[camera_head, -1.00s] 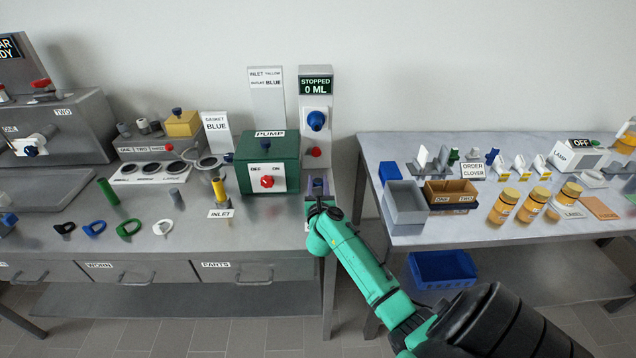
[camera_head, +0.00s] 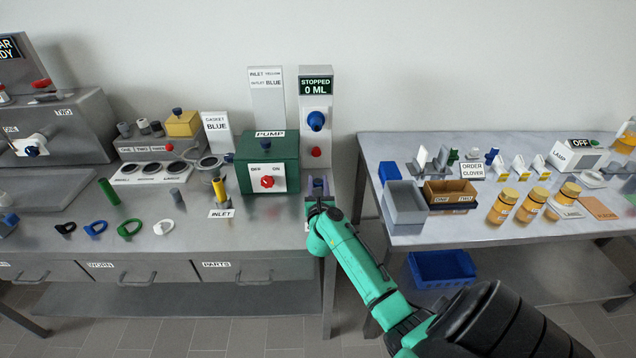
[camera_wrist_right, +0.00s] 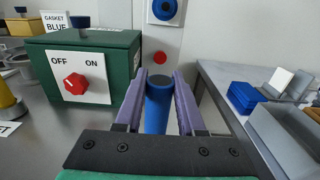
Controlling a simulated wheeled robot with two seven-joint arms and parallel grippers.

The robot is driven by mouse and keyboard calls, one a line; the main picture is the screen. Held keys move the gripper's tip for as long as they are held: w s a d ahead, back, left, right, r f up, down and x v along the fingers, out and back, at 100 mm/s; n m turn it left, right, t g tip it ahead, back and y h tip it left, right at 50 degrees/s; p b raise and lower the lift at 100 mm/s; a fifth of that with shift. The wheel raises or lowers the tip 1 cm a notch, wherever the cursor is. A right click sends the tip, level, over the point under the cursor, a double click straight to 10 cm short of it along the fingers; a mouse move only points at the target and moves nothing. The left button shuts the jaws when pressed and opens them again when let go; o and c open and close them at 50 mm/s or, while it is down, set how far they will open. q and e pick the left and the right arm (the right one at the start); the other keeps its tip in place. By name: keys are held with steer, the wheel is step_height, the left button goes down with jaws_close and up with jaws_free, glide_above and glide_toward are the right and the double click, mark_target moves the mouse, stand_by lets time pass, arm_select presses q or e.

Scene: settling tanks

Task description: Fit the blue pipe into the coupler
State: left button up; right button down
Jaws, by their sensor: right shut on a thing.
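My right gripper (camera_head: 318,191) is at the right end of the left bench, just right of the green pump. Its purple fingers are shut on the blue pipe (camera_wrist_right: 158,108), which stands roughly upright between them in the right wrist view, with a dark top end. The pipe's lower end is hidden by the gripper body, so I cannot tell whether it touches the bench or a coupler. No coupler for the blue pipe can be made out. A yellow pipe (camera_head: 219,190) stands at the INLET label (camera_head: 221,213). My left gripper is not in view.
The green pump box (camera_head: 267,163) with a red knob stands close on the left. Behind the gripper is a white panel (camera_head: 316,130) reading STOPPED 0 ML. A gap separates this bench from the right table (camera_head: 400,150). Several coloured rings lie at the left.

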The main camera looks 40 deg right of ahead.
steer(key=shift+f+b, duration=1.7)
steer(key=shift+f, duration=0.35)
steer(key=shift+c, duration=2.2)
jaws_free()
steer(key=b+v, duration=0.1)
steer(key=v, duration=1.3)
steer(key=shift+s+a, duration=0.2)
steer(key=shift+r, duration=0.15)
